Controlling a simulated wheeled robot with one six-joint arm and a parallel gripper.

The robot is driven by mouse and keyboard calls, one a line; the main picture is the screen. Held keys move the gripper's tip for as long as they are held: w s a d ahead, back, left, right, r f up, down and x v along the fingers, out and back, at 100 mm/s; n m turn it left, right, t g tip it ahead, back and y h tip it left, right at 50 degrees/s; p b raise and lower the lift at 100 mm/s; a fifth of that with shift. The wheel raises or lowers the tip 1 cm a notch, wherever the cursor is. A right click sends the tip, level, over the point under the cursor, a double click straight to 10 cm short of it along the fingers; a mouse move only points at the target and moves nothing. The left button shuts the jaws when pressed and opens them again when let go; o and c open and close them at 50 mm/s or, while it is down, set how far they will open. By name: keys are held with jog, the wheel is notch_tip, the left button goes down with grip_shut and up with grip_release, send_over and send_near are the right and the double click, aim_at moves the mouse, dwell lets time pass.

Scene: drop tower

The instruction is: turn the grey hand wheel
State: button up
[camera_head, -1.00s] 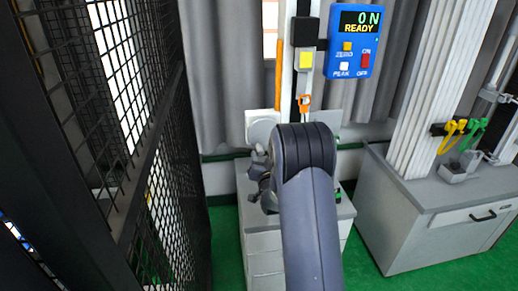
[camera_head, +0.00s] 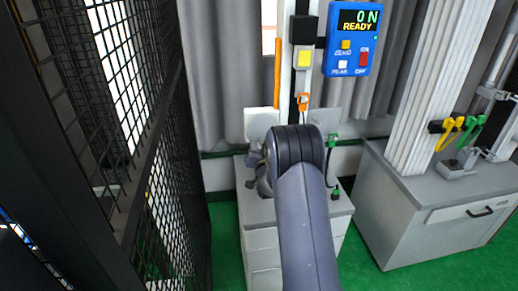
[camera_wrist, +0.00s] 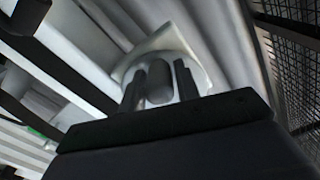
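The grey hand wheel (camera_wrist: 190,68) shows in the wrist view as a pale round disc in front of a square light plate. A dark rounded knob (camera_wrist: 159,82) stands in front of it, between my fingers. My gripper (camera_wrist: 159,92) has its two fingers apart, one on each side of the knob; I cannot tell whether they touch it.
A blue display box (camera_head: 353,40) reads "0 N READY". An orange clip (camera_head: 303,102) hangs on the upright rail. A grey cabinet (camera_head: 340,215) stands under my arm. A black mesh fence (camera_head: 150,190) is close on the left. A second bench (camera_head: 420,235) stands at the right.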

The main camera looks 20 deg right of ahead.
jog(key=c, duration=0.6)
jog(key=shift+d+f+b, duration=0.1)
jog(key=shift+f+b, duration=0.1)
jog(key=shift+b, duration=0.5)
